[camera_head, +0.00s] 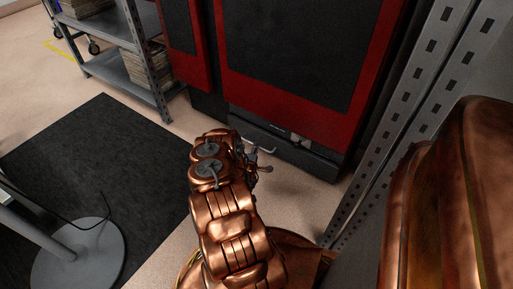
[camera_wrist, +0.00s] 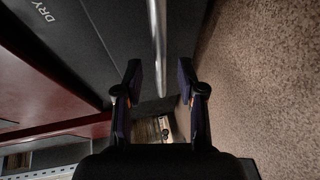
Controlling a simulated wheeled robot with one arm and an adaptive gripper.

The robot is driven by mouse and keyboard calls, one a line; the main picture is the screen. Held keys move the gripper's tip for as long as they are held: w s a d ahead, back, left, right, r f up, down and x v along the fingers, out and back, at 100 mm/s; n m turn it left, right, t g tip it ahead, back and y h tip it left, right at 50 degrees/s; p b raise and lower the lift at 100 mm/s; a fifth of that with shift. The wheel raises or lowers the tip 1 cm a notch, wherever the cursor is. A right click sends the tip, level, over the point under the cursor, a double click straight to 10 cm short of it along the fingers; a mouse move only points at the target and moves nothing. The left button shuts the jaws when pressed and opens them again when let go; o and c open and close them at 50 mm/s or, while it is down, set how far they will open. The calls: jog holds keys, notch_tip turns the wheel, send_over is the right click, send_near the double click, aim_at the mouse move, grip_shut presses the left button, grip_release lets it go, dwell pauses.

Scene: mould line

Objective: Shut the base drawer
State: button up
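The base drawer (camera_head: 310,159) is a dark, low front at the foot of the red and black machine (camera_head: 290,60). A dark gap with small pale items shows along its top, so it looks partly open. Its silver bar handle (camera_head: 262,149) shows close to my gripper (camera_head: 262,163). In the wrist view the handle (camera_wrist: 157,40) runs down the picture to between the two fingers of my gripper (camera_wrist: 160,85). The fingers are apart, with clear space on both sides of the bar. I cannot tell whether either finger touches it.
A grey perforated upright (camera_head: 400,100) stands right of the machine. A metal shelf rack (camera_head: 115,72) stands at the upper left. A black mat (camera_head: 100,165) with a round grey stand base (camera_head: 80,258) lies at the left. Bare floor (camera_head: 180,130) shows between mat and machine.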

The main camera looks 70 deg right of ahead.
jog(key=shift+b+x, duration=0.4)
jog(key=shift+x, duration=1.3)
grip_shut()
